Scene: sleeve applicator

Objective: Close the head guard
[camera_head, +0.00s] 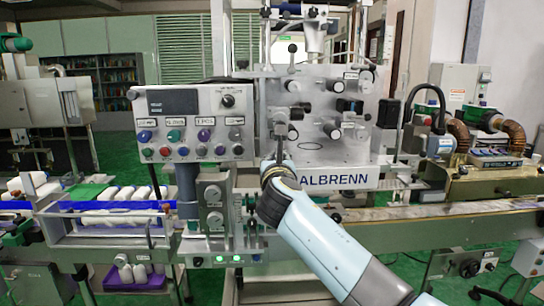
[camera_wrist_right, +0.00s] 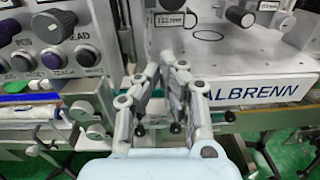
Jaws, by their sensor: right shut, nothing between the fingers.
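The sleeve applicator head (camera_head: 320,150), a pale metal panel lettered ALBRENN with several black rollers and knobs, stands in the middle of the head view. Its lower part also shows in the wrist view (camera_wrist_right: 232,55). I cannot clearly make out a separate head guard or tell its position. My right gripper (camera_head: 281,132) points up in front of the panel's lower left part, just right of the control box. In the wrist view the right gripper (camera_wrist_right: 165,70) is shut and empty. Whether it touches the panel is unclear. My left gripper is not in view.
A grey control box (camera_head: 192,123) with coloured knobs and buttons stands left of the panel. A conveyor (camera_head: 455,208) runs to the right. A coding unit with a ribbed brown hose (camera_head: 512,135) is at right.

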